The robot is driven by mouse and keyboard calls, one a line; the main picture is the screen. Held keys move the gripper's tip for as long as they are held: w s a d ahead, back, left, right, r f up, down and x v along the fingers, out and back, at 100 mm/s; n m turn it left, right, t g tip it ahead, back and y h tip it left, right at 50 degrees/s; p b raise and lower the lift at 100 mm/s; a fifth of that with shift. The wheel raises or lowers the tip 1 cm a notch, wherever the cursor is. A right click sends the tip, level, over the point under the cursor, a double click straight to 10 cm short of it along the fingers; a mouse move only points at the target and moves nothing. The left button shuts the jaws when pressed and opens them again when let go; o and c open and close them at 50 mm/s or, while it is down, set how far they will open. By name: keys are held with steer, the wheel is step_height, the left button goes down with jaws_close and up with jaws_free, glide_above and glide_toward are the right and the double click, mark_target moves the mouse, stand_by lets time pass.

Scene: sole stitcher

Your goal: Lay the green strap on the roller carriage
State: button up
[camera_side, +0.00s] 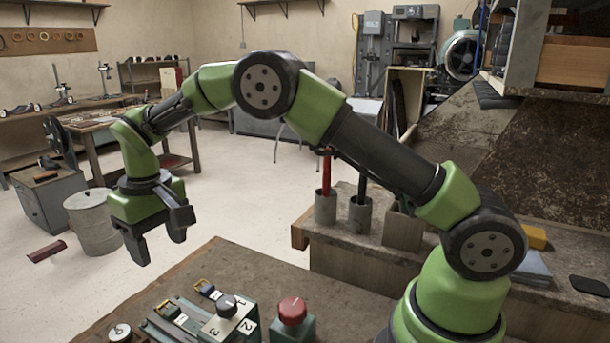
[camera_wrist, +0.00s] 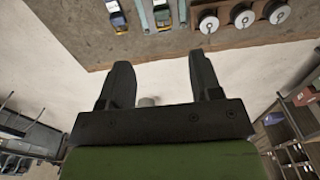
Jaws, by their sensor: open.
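My gripper (camera_side: 158,243) is open and empty, hanging above the floor just past the far left edge of the brown worktable (camera_side: 235,262). In the wrist view the gripper's two fingers (camera_wrist: 162,72) are apart with only floor between them. Two narrow strips with blue and yellow ends, the nearer (camera_side: 168,309) and the farther (camera_side: 205,287), lie on the table fittings. Their ends also show in the wrist view. I cannot tell which piece is the green strap or which fitting is the roller carriage.
A numbered box with a black knob (camera_side: 227,306) and a red knob on a green base (camera_side: 292,310) stand on the table. Pale discs (camera_wrist: 243,17) line the table in the wrist view. Cups with red and black tools (camera_side: 325,207) stand behind. A barrel (camera_side: 95,225) is on the floor.

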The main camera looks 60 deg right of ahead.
steer(key=s+d+r+m+t+y, duration=0.1)
steer(key=s+r, duration=0.2)
steer(key=r, duration=0.2)
steer(key=s+d+r+t, duration=0.1)
steer(key=s+d+r, duration=0.1)
steer(key=r, duration=0.4)
steer(key=s+d+r+m+t, duration=0.1)
steer(key=s+r+t, duration=0.1)
steer(key=s, duration=0.8)
steer(key=s+d+r+m+t+y, duration=0.1)
steer(key=s+d+r+t, duration=0.1)
steer(key=s, duration=0.9)
steer(key=shift+s+d+r+m+t, duration=0.15)
steer(key=shift+s+d+m+t, duration=0.1)
steer(key=shift+m+t, duration=0.2)
